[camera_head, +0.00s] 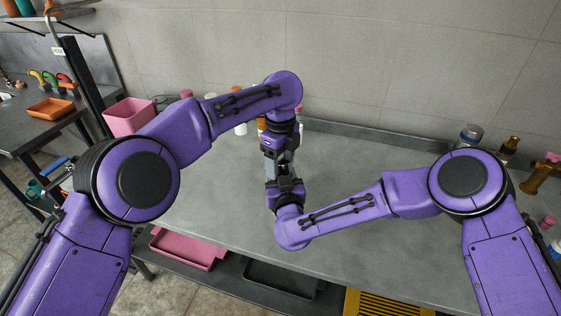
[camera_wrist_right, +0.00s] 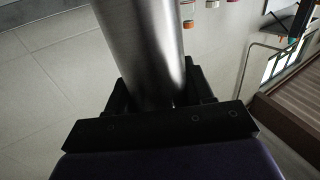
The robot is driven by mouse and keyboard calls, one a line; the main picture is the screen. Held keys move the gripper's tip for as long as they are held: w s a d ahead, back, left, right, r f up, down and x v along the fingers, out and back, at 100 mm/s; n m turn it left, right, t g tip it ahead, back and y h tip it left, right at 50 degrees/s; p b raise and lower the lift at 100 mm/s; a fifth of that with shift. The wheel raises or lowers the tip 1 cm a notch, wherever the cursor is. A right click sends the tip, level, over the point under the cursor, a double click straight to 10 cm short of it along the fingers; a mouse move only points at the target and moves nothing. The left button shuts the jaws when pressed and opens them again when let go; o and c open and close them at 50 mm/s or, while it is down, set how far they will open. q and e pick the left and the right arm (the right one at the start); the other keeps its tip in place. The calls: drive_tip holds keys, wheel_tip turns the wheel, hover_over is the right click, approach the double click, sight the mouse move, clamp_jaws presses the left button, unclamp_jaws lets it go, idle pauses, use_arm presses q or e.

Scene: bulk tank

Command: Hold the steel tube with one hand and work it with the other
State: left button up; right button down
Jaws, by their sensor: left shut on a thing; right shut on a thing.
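The steel tube (camera_wrist_right: 146,50) is a smooth, brushed grey cylinder that runs up through the right wrist view. My right gripper (camera_wrist_right: 160,98) is shut on it, with one black finger on each side. In the head view my left gripper (camera_head: 277,157) reaches down from above, and my right gripper (camera_head: 285,187) faces it from below. The two grippers nearly meet over the grey worktop (camera_head: 350,190). My left gripper is shut at the tube's other end. In the head view most of the tube is hidden between the grippers, and its ends cannot be seen.
A pink bin (camera_head: 130,117) stands at the left. Bottles and jars, including a clear jar (camera_head: 470,134) and a brass fitting (camera_head: 541,173), stand at the right. Pink (camera_head: 187,250) and black (camera_head: 280,278) trays sit below the front edge. The worktop's middle right is clear.

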use_arm(q)
drive_tip(key=o, duration=1.2)
drive_tip(key=shift+r, duration=2.3)
drive_tip(key=shift+c, duration=0.7)
drive_tip(key=r+m, duration=0.2)
drive_tip(key=m, duration=0.2)
drive_tip(key=shift+d+r, duration=0.25)
drive_tip(key=shift+r, duration=0.15)
drive_tip(key=shift+r+m, duration=0.1)
drive_tip(key=shift+m, duration=0.5)
wheel_tip(320, 180, down, 8)
drive_tip(key=shift+a+r, duration=0.1)
drive_tip(key=shift+r, duration=0.05)
drive_tip(key=c, duration=1.1)
drive_tip(key=n, duration=0.3)
